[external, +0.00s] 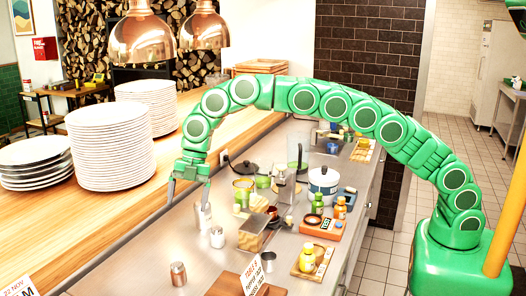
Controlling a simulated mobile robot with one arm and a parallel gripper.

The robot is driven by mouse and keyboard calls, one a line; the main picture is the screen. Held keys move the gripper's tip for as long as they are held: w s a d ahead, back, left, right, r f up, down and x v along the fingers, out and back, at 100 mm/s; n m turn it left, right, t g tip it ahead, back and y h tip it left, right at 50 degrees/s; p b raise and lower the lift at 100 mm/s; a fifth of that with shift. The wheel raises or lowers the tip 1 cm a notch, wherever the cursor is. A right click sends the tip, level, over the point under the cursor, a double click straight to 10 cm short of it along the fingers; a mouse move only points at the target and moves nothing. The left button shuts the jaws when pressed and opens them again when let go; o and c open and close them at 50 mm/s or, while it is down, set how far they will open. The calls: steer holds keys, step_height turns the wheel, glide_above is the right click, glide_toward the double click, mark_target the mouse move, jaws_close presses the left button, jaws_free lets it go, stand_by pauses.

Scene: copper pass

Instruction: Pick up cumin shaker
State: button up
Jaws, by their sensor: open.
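My gripper (188,204) points down at the left of the steel counter, its two fingers apart with nothing seen between them. A silver metal container (202,219) stands upright right by the right fingertip; whether they touch cannot be told. A smaller silver shaker (217,238) stands a little in front of it. A brownish metal shaker (178,274) stands alone nearer the front edge. No label can be read on these, so which one is the cumin shaker cannot be told.
Tall plate stacks (110,148) stand on the wooden shelf (150,205) to the left. Copper lamps (142,40) hang above the shelf.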

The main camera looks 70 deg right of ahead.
mark_target(203, 217)
steer(key=d+h, duration=0.1)
steer(key=d, duration=0.1)
steer(key=w+d+f+n+h, duration=0.1)
steer(key=d, duration=0.2)
steer(key=w+d+f+h, duration=0.1)
steer(key=d, duration=0.1)
steer(key=shift+d+n+h, duration=0.25)
steer(key=shift+n+h, duration=0.05)
steer(key=shift+h, duration=0.1)
steer(key=shift+s+d+f+g, duration=0.15)
steer(key=shift+s+f, duration=0.05)
steer(key=shift+f, duration=0.2)
steer(key=shift+s+d+f+g, duration=0.15)
steer(key=shift+f, duration=4.05)
steer(key=shift+c, duration=0.2)
steer(key=shift+d, duration=0.1)
steer(key=c, duration=1.1)
steer(key=shift+r, duration=0.1)
steer(key=shift+c, duration=0.2)
